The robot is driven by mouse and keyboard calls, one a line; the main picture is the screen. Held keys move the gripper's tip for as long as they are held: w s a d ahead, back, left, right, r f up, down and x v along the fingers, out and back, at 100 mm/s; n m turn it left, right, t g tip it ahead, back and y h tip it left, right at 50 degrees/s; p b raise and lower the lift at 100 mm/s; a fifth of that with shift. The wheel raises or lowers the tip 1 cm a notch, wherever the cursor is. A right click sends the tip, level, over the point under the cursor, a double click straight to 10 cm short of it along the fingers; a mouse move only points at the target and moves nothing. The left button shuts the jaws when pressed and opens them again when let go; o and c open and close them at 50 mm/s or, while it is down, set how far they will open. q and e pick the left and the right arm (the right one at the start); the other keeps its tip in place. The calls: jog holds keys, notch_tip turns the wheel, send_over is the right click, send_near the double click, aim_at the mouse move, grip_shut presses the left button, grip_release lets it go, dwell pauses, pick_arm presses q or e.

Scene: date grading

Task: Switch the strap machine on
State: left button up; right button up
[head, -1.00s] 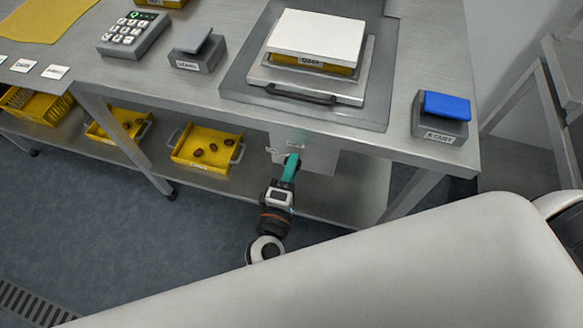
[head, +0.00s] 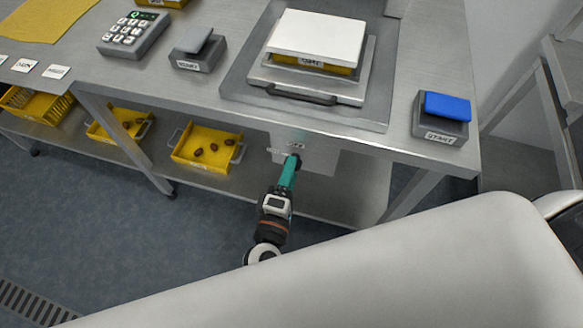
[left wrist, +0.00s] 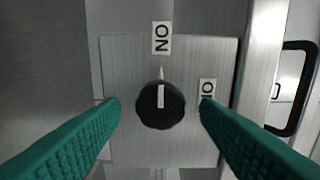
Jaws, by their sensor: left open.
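The strap machine's switch is a round black knob (left wrist: 160,104) on a grey metal panel (left wrist: 122,70), seen close in the left wrist view. Its white mark points up in that picture, toward the ON label (left wrist: 161,38). A second label (left wrist: 207,88) at the right is partly hidden by a finger. My left gripper (left wrist: 160,122) is open, with one teal finger on each side of the knob; gaps show between the fingers and the knob. In the head view my left gripper (head: 293,163) is at the panel (head: 318,160) under the table's front edge; the knob is mostly hidden there.
Yellow trays (head: 183,153) sit on the lower shelf. The floor in front is clear.

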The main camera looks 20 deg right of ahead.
pick_arm(q)
jog(key=v, duration=1)
jog(key=shift+s, duration=0.25)
jog(key=shift+a, duration=0.15)
jog(key=s+a+f+m+g+y+p, duration=0.1)
jog(key=a+f+m+g+y+p, duration=0.3)
jog(key=f, duration=0.9)
jog(key=s+a+f+m+g+y, duration=0.15)
jog(key=a+f+m, duration=0.35)
jog(key=a+f, duration=0.55)
jog(key=s+a+f+m+g+y+p, duration=0.1)
jog(key=s+a+f+m+g+y, duration=0.1)
jog(key=s+a+f+g, duration=0.2)
jog(key=s+a+f+m+g+y+p, duration=0.1)
jog(key=s+a+f+g, duration=0.3)
jog(key=s+a+f, duration=0.6)
jog(key=s+m+y, duration=0.1)
jog(key=s, duration=0.4)
jog(key=shift+m+p, duration=0.35)
jog(key=shift+m, duration=0.05)
jog(key=shift+g+y, duration=0.25)
